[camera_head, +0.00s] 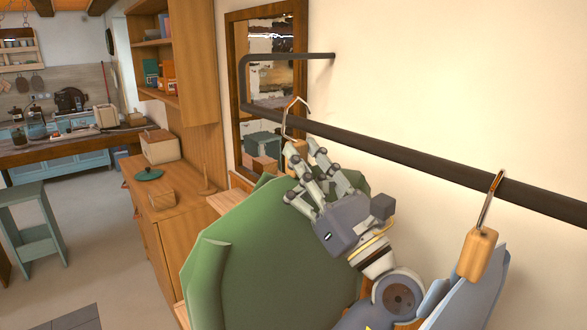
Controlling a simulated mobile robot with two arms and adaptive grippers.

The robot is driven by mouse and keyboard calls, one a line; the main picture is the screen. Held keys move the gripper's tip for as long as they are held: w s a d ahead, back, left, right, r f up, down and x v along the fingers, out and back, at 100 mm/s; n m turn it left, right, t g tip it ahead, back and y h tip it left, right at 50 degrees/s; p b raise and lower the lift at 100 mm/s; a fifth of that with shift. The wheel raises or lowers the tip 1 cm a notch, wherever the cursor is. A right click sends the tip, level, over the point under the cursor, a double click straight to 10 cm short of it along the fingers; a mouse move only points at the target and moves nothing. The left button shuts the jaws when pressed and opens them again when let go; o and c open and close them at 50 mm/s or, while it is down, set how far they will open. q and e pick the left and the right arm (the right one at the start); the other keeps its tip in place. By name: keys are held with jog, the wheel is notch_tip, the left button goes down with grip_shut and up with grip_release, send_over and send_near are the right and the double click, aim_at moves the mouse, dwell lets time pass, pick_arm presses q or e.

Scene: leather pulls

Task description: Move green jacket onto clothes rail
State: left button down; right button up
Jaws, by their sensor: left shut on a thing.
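The green jacket (262,255) hangs below my left gripper in the lower middle of the head view. Its hanger has a wooden neck (295,152) and a metal hook (288,117). My left gripper (304,172) is shut on the hanger at its neck, above the jacket's top. The dark clothes rail (400,153) runs from the wall bend at left down to the right. The hook's top shows just above the rail's line; I cannot tell whether it bears on the rail. The gripper and wrist hide part of the jacket. My right gripper is not in view.
A blue garment (460,300) on a wooden hanger (477,254) hangs from the rail at right, close to my wrist. A framed mirror (236,90) is on the wall behind. A wooden cabinet (165,205) stands left of the jacket. The rail between the two hooks is bare.

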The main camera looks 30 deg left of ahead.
aim_at(315, 172)
pick_arm(q)
jog(key=shift+w+d+b, duration=0.15)
jog(key=shift+w+d, duration=0.05)
jog(key=shift+w, duration=0.4)
jog(key=shift+w+d+b, duration=0.15)
jog(key=shift+w+d, duration=0.05)
jog(key=shift+w, duration=0.4)
jog(key=shift+f+b, duration=0.8)
jog(key=shift+f, duration=0.4)
